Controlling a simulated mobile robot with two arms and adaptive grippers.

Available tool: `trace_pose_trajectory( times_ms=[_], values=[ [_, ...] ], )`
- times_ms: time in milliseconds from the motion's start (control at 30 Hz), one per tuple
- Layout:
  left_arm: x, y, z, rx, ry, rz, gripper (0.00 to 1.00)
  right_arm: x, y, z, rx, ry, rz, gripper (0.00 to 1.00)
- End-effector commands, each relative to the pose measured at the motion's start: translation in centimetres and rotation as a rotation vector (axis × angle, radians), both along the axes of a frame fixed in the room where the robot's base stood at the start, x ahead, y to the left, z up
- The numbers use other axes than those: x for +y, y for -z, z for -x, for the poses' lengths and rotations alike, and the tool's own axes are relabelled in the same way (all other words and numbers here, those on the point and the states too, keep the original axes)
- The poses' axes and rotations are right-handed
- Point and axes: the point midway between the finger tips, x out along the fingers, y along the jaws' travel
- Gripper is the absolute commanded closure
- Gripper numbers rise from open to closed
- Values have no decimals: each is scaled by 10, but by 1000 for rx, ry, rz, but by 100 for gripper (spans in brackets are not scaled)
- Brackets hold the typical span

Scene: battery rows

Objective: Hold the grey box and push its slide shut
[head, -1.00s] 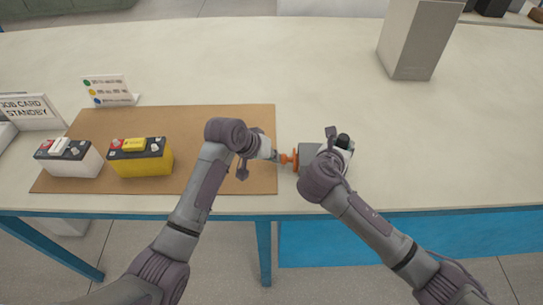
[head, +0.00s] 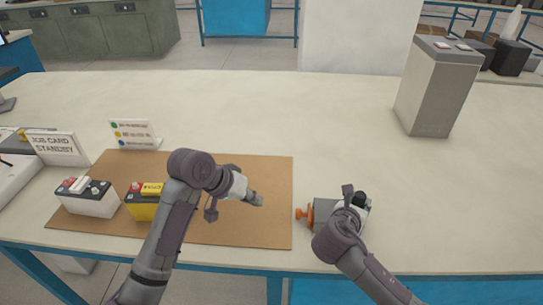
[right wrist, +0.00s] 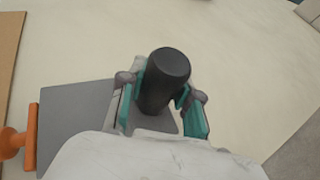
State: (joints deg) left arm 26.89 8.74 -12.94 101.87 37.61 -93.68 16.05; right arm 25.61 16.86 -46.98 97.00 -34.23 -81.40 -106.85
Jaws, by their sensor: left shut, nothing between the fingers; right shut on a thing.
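The grey box (head: 322,211) sits on the table just right of the brown mat, partly hidden by my right arm. Its orange slide (head: 303,213) shows at its left side. In the right wrist view the orange slide (right wrist: 31,137) lies close against the left edge of the grey box (right wrist: 72,122). My right gripper (right wrist: 160,106) is shut around the upright black handle (right wrist: 168,72) on the box. My left gripper (head: 258,199) is shut and empty over the mat, left of the slide and apart from it.
On the brown mat (head: 255,225) stand a white battery (head: 92,204) and a yellow battery (head: 143,210), the latter partly behind my left arm. Two cards (head: 134,134) (head: 57,147) stand behind. A tall grey block (head: 437,90) stands back right. The table's middle is clear.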

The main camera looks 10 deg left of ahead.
Motion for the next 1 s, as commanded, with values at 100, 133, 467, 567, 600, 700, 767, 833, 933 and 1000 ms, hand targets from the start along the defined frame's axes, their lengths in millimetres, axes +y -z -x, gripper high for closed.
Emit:
trace_pose_trajectory(
  times_ms=[100,133,467,567,600,700,767,833,933,1000],
  values=[
    [0,0,0,0,0,0,100,-1,0,0,1,1,2,100],
    [0,0,0,0,0,0,100,-1,0,0,1,1,2,100],
    [0,0,0,0,0,0,100,-1,0,0,1,1,2,38],
    [0,0,0,-1,0,0,100,-1,0,0,1,1,2,38],
    [0,0,0,0,0,0,100,-1,0,0,1,1,2,38],
    [0,0,0,0,0,0,100,0,-1,1,0,1,0,38],
    [0,0,0,0,0,0,100,3,-2,5,0,-1,0,38],
    [0,0,0,0,0,0,100,7,-5,12,0,-1,0,38],
    [0,0,0,0,0,0,100,15,-12,28,0,-3,-3,38],
    [0,0,0,0,0,0,100,21,-18,40,0,-2,-2,38]
  ],
)
